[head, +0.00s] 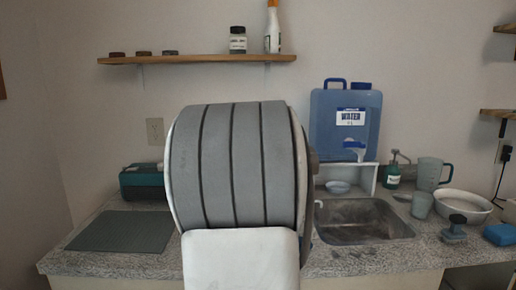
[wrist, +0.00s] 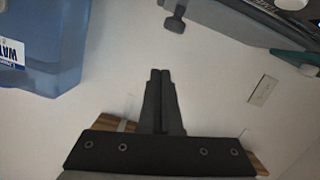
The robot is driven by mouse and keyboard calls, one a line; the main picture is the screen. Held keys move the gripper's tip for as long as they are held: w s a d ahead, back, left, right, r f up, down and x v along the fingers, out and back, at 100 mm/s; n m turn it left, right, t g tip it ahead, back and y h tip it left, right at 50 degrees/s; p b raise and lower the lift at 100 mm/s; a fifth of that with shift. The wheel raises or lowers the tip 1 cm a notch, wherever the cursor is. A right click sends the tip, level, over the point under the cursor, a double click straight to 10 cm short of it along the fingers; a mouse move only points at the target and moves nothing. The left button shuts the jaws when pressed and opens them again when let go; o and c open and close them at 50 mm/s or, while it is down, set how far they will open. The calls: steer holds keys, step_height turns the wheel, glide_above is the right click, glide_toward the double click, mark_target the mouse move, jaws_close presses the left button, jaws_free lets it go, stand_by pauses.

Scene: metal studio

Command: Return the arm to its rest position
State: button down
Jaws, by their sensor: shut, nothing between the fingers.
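My gripper (wrist: 160,73) shows in the wrist view, with its two dark fingers pressed together and nothing between them. It is in front of the pale wall, and no object touches the fingers. In the head view my arm's large grey and white link fills the middle of the picture. It hides part of the counter and wall, and the gripper itself cannot be seen there.
The speckled counter (head: 130,262) holds a sink (head: 362,222), a dark mat (head: 122,231), a white bowl (head: 463,205) and a measuring jug (head: 428,174). A blue water container (head: 330,125) stands behind the sink, also at left in the wrist view (wrist: 45,50). A wall shelf (head: 190,60) is above.

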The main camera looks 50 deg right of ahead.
steer(key=p+v, duration=0.1)
steer(key=v, duration=0.4)
steer(key=shift+s+a, duration=0.2)
steer(key=shift+s, duration=0.15)
